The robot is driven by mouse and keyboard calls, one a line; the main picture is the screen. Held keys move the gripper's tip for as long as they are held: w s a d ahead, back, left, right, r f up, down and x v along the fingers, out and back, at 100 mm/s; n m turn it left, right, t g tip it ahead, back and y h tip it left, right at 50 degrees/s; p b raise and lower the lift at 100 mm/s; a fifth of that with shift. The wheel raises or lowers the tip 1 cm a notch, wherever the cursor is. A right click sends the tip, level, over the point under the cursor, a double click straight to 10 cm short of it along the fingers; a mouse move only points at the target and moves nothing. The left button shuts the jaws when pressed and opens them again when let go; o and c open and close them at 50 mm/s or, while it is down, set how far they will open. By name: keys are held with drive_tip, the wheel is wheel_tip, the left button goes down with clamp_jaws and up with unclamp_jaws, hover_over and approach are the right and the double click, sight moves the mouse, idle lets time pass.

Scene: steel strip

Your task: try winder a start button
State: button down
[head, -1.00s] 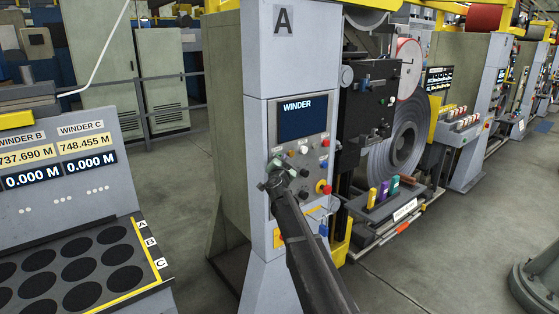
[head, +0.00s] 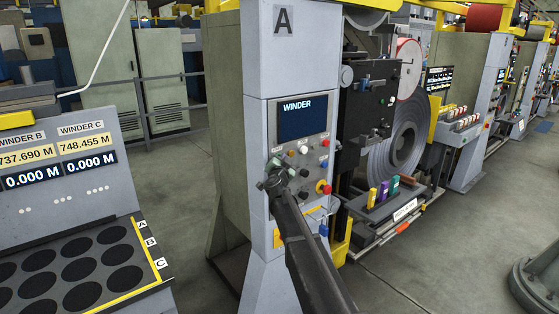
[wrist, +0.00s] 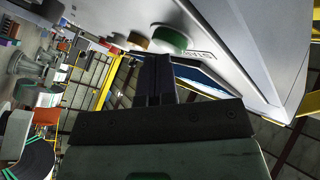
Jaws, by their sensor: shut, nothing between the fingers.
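The winder A cabinet (head: 259,60) stands in the middle of the head view. It bears a dark WINDER screen (head: 303,117) above a panel of buttons and knobs. My gripper (head: 274,165) is at the lower left of this panel, partly covering it. In the wrist view, my gripper (wrist: 157,60) is shut and empty, its fingertips close to a round green button (wrist: 171,38) with a label beside it. I cannot tell whether the tips touch the button or whether it is pressed in.
A red button on a yellow base (head: 325,188) sits low on the panel's right. A large steel coil (head: 405,145) stands right of the cabinet. A console with a dark-disc tray (head: 150,290) is at left. Open floor lies between console and cabinet.

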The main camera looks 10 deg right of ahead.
idle(0.4)
drive_tip(key=shift+s+d, duration=0.1)
drive_tip(key=shift+s, duration=0.25)
drive_tip(key=s+d, duration=0.2)
drive_tip(key=s, duration=0.1)
drive_tip(key=s+d, duration=0.1)
drive_tip(key=s, duration=0.1)
idle(0.7)
